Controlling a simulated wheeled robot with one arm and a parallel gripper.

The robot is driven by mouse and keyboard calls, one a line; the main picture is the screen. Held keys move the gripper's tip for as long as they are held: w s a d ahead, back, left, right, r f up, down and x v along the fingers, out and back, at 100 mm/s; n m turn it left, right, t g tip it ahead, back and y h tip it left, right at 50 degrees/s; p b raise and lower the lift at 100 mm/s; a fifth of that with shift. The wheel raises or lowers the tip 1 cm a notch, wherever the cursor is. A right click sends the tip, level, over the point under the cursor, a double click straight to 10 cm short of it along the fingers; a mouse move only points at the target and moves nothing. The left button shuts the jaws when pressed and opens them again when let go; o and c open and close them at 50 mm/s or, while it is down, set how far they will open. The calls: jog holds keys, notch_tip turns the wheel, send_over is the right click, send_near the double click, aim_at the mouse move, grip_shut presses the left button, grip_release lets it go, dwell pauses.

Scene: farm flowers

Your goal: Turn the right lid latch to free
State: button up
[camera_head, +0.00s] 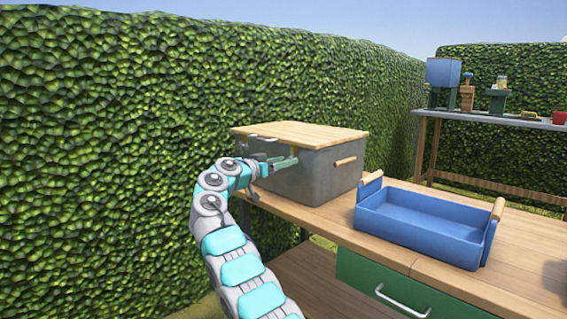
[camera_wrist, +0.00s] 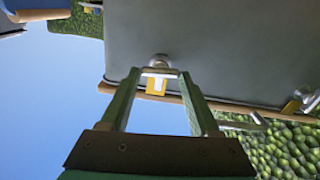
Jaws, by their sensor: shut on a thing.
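The grey box (camera_head: 310,178) has a flat wooden lid (camera_head: 305,132) lying on it. The right lid latch (camera_wrist: 159,62), silver metal in front of a yellow plate, is on the box's front face by the lid edge. My gripper (camera_head: 292,161) reaches the front of the box from the left. In the wrist view its two green fingers (camera_wrist: 160,74) are shut on the latch's metal bar, one on each side. The other lid latch (camera_wrist: 306,101) is at the right of the wrist view, apart from my gripper. The head view shows the gripped latch too small to read its angle.
The box stands on a wooden workbench (camera_head: 472,232) with a green drawer. A blue tray (camera_head: 420,231) with wooden handles is right of the box. A hedge (camera_head: 110,150) rises close behind and to the left. A second table (camera_head: 480,117) with tools stands farther back.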

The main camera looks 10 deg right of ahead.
jog(key=shift+w+a+f+n+p, duration=0.1)
jog(key=shift+n+p, duration=3.05)
jog(key=shift+n, duration=1.05)
jog(key=shift+w+f+n+p, duration=0.1)
jog(key=shift+n+p, duration=3)
jog(key=shift+n, duration=1.1)
jog(key=o, duration=1.4)
jog(key=shift+c, duration=0.2)
jog(key=b+v, duration=0.1)
jog(key=v, duration=0.6)
jog(key=shift+s+a, duration=0.25)
jog(key=shift+a, duration=0.05)
